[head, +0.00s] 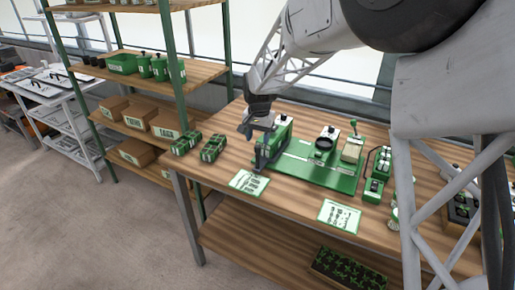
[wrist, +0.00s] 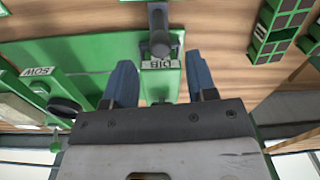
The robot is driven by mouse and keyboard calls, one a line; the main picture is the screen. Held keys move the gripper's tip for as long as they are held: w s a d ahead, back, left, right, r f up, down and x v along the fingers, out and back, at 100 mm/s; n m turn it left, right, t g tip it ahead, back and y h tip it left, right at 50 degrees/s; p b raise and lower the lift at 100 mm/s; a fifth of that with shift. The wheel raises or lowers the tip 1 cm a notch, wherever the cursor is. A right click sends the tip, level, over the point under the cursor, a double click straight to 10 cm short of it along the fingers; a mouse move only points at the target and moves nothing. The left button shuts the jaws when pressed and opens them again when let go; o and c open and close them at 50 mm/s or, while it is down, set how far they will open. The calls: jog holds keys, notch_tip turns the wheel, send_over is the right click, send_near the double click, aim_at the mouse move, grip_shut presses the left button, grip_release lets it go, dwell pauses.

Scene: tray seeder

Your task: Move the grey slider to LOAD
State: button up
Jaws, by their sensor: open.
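The green seeder (head: 325,172) stands on the wooden bench in the head view. My gripper (head: 247,132) is over its left end, beside an upright green block (head: 278,138). In the wrist view my gripper (wrist: 160,62) is open, with blue fingers on either side of a label reading DIB (wrist: 160,64). A dark grey knob on a post, which looks like the grey slider (wrist: 159,34), stands by that label, between and just beyond the fingertips. I cannot tell whether the fingers touch it. No LOAD label is readable. In the head view my gripper hides the slider.
A part labelled SOW (wrist: 38,82) with a black knob (wrist: 64,105) is left in the wrist view. Green seed boxes (head: 213,147) lie left of the seeder. Printed cards (head: 249,182) lie at the bench front. A green control box (head: 374,190) stands right.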

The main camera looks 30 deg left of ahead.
aim_at(258, 146)
jog(key=shift+f, duration=2.45)
jog(key=shift+c, duration=0.3)
grip_shut()
